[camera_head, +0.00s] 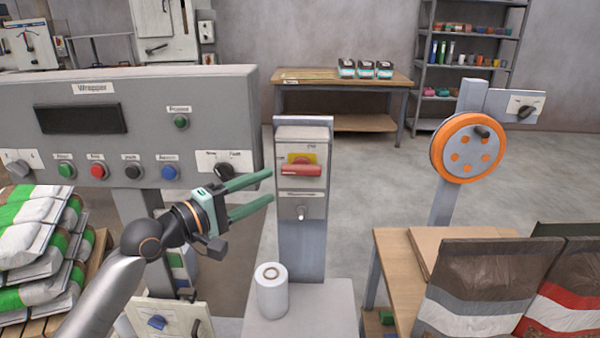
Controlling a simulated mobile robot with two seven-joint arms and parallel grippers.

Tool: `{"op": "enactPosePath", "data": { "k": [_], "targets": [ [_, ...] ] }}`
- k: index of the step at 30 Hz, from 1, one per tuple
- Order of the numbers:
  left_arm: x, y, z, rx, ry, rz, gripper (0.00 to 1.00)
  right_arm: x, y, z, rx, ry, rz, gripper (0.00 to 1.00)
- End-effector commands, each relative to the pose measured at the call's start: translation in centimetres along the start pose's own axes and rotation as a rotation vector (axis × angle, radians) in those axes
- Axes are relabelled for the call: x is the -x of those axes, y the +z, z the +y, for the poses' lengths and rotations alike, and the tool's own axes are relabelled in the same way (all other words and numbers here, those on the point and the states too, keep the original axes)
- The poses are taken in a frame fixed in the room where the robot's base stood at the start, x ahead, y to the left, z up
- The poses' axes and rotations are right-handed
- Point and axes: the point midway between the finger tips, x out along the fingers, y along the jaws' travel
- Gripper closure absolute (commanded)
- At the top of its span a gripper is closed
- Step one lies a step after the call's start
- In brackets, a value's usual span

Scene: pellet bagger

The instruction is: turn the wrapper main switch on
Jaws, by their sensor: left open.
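The main switch (302,169) has a red handle on a yellow plate, on the front of a grey box (287,149) on a post. The red handle lies horizontal. A small pale knob or toggle (300,212) sits lower on the same box. My left gripper (271,188) is open, with two green fingers pointing right. Its fingertips are just left of the box, in the picture close to the red handle; whether they touch it I cannot tell. Nothing is between the fingers. My right gripper is not in view.
The grey Wrapper panel (140,140) with several buttons stands at the left, behind my left arm. A white film roll (272,290) stands below the box. An orange wheel (466,148) stands on a post at the right. Filled bags (480,280) stand at the front right.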

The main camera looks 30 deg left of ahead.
Motion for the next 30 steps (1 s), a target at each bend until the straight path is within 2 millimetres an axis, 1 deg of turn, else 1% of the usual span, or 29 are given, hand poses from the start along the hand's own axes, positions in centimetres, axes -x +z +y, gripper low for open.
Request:
{"op": "enactPosePath", "data": {
  "k": [3,12,18,24,30],
  "targets": [
    [-2.0,0.0,0.2,-0.001,0.003,0.000,0.45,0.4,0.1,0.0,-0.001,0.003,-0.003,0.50],
    [-6.6,-0.1,0.1,-0.001,0.003,0.002,0.45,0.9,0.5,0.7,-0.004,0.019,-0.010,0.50],
    [-9.0,-0.1,0.0,-0.001,0.001,0.002,0.45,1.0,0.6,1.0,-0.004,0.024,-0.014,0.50],
    [-10.1,0.0,0.0,-0.003,0.000,0.001,0.45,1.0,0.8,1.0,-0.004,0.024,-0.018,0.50],
    [-10.2,0.0,-0.1,-0.003,-0.001,0.002,0.45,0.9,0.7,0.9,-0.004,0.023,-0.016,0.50]
  ]
}}
